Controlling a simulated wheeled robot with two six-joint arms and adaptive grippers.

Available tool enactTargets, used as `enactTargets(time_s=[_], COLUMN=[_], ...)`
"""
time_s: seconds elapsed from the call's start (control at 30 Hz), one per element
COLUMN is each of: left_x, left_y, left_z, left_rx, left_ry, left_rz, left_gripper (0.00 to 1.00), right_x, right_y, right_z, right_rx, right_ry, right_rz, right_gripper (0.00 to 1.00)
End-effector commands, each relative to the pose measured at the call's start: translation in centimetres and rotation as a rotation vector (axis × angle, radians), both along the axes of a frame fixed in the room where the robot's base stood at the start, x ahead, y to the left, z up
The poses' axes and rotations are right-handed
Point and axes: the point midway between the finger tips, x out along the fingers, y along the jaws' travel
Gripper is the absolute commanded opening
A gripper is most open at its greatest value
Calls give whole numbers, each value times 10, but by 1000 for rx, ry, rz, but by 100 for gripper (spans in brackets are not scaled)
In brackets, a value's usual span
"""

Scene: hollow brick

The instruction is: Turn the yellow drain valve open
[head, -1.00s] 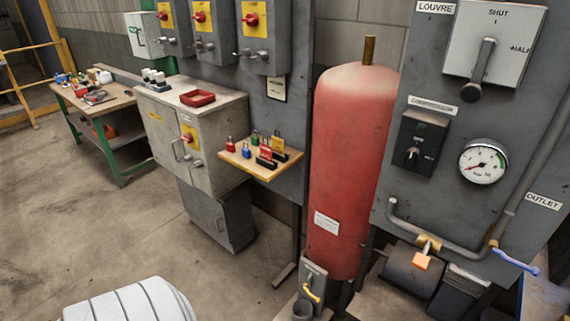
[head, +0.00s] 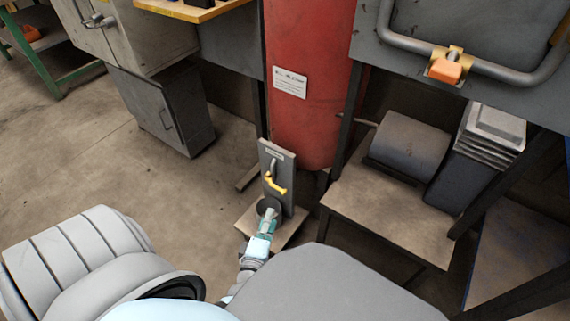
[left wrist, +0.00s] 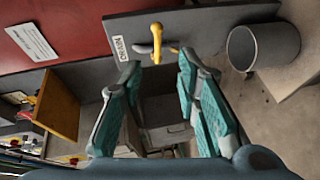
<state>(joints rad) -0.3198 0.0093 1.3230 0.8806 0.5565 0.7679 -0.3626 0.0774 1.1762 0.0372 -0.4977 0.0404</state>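The yellow drain valve (head: 276,184) is a small lever on a grey upright plate (head: 285,205) at the foot of the red tank (head: 310,100). In the left wrist view the yellow lever (left wrist: 156,40) lies just beyond my fingertips, between them in the picture, with a drain label (left wrist: 118,48) beside it. My left gripper (head: 268,216) is below the lever in the head view. In the left wrist view its teal fingers (left wrist: 156,75) are spread apart with nothing between them; I see no contact with the lever. My right gripper is not in view.
A grey cup (left wrist: 258,47) stands beside the valve plate, partly hidden by my gripper in the head view. A low table (head: 385,215) with a dark cylinder (head: 408,143) stands to the right. A grey cabinet (head: 165,110) stands left; the floor before it is clear.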

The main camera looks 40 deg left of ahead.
Motion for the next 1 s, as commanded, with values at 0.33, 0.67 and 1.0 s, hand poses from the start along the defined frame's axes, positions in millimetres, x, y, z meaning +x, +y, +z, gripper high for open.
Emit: enactTargets(time_s=[0.33,0.67,1.0], left_x=[76,120,125], left_y=[37,56,57], left_z=[-14,-22,-21], left_rx=[4,3,3], left_ry=[-2,3,4], left_rz=[4,0,-2], left_gripper=[30,30,30], right_x=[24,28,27], right_y=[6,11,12], right_z=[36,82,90], right_rx=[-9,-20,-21], right_ry=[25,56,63], right_rz=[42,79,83], right_gripper=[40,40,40])
